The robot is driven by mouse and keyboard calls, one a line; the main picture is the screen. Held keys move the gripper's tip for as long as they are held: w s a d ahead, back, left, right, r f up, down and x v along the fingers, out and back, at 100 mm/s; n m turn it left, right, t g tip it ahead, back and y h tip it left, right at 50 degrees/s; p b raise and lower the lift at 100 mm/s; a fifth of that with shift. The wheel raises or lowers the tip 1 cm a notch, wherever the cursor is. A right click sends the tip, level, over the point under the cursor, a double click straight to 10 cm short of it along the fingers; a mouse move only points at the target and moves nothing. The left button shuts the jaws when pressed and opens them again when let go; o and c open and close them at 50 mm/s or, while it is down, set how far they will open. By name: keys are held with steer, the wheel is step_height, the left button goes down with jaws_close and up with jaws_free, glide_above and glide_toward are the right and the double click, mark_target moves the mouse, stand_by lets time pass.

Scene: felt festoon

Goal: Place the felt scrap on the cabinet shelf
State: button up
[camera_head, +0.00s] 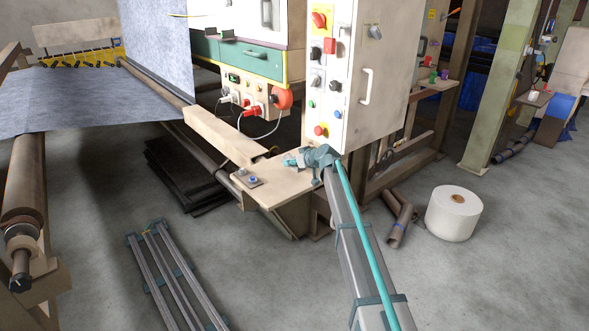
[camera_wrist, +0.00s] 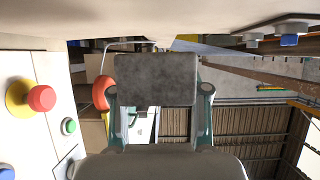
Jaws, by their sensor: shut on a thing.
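My gripper (camera_head: 296,160) is low in front of the white control cabinet (camera_head: 345,75), just above a pale wooden shelf (camera_head: 285,190) at the cabinet's foot. In the wrist view my gripper (camera_wrist: 158,100) is shut on the felt scrap (camera_wrist: 157,78), a flat dark grey rectangle spanning the fingers. The scrap cannot be made out clearly in the head view. The wrist picture looks upside down, with a pale surface (camera_wrist: 180,14), likely the shelf, along its top. Whether the scrap touches the shelf cannot be told.
Two small knobs (camera_head: 247,180) stand on the shelf's left part. A red button on a yellow ring (camera_wrist: 38,98) juts from the cabinet face close by. A wooden beam (camera_head: 222,137) lies left of the shelf. A white roll (camera_head: 454,213) stands on the floor at right.

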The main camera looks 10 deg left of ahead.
mark_target(294, 174)
steer(key=shift+w+d+f+p, duration=0.1)
steer(key=shift+d+f+p, duration=0.05)
steer(key=shift+f, duration=0.8)
steer(key=shift+w+d+f+p, duration=0.1)
steer(key=shift+f+p, duration=0.05)
steer(key=shift+f, duration=0.75)
steer(key=shift+f, duration=0.15)
steer(key=o, duration=1)
steer(key=shift+o, duration=0.2)
